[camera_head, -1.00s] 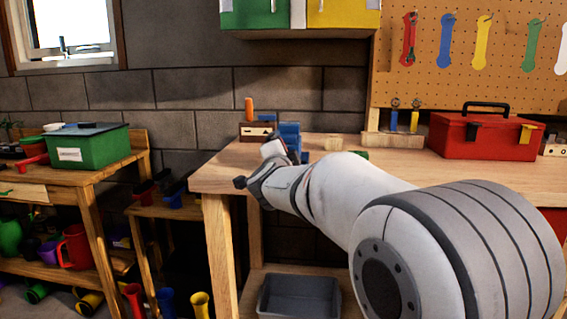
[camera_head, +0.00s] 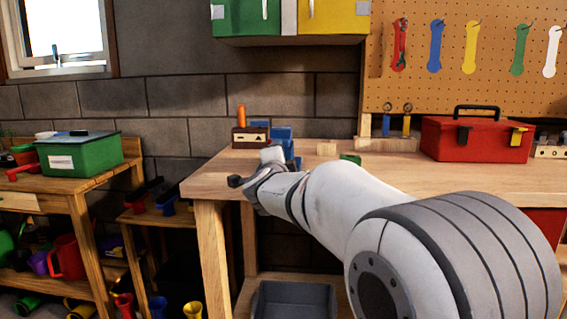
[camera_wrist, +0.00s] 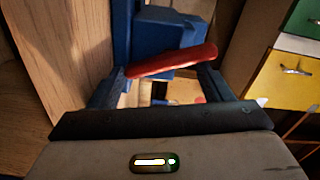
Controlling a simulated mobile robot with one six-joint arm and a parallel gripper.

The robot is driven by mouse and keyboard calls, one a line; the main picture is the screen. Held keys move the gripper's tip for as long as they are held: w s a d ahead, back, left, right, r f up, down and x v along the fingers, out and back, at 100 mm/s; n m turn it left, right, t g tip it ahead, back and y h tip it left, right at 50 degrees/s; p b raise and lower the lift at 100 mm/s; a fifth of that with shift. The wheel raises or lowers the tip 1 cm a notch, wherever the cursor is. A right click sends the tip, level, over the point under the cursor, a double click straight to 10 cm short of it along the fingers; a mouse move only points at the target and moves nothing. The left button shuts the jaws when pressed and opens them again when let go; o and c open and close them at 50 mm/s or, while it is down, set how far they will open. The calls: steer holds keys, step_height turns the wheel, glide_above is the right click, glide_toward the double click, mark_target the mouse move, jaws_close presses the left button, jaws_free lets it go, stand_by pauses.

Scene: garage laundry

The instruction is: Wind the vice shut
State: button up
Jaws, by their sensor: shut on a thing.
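The blue vice (camera_head: 283,134) stands at the left end of the wooden workbench (camera_head: 450,185), partly hidden behind my arm in the head view. In the wrist view the blue vice body (camera_wrist: 165,35) fills the upper middle. A red handle bar (camera_wrist: 172,62) lies across in front of it, slightly tilted, its right end higher. My gripper (camera_wrist: 162,74) has its two dark fingers at the bar and is shut on it. In the head view my gripper (camera_head: 262,175) is at the bench's left front corner, its fingers mostly hidden. The jaw gap cannot be made out.
A wooden block with an orange-handled tool (camera_head: 251,135) stands behind the vice. A red toolbox (camera_head: 475,139) sits on the right of the bench. A grey bin (camera_head: 293,300) is below. A shelf with a green box (camera_head: 80,154) stands left. The bench's middle front is clear.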

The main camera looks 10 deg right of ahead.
steer(key=shift+a+r+y, duration=0.3)
steer(key=shift+a+r, duration=0.3)
steer(key=shift+r, duration=0.15)
steer(key=o, duration=1.1)
steer(key=shift+w+f, duration=0.1)
steer(key=shift+f, duration=0.4)
steer(key=shift+d+r, duration=0.1)
steer(key=shift+r, duration=0.05)
steer(key=shift+s+f, duration=0.4)
steer(key=shift+f, duration=0.1)
steer(key=shift+s+a, duration=0.2)
steer(key=shift+s, duration=0.15)
steer(key=v, duration=0.7)
steer(key=shift+s+r, duration=0.2)
steer(key=shift+r, duration=0.2)
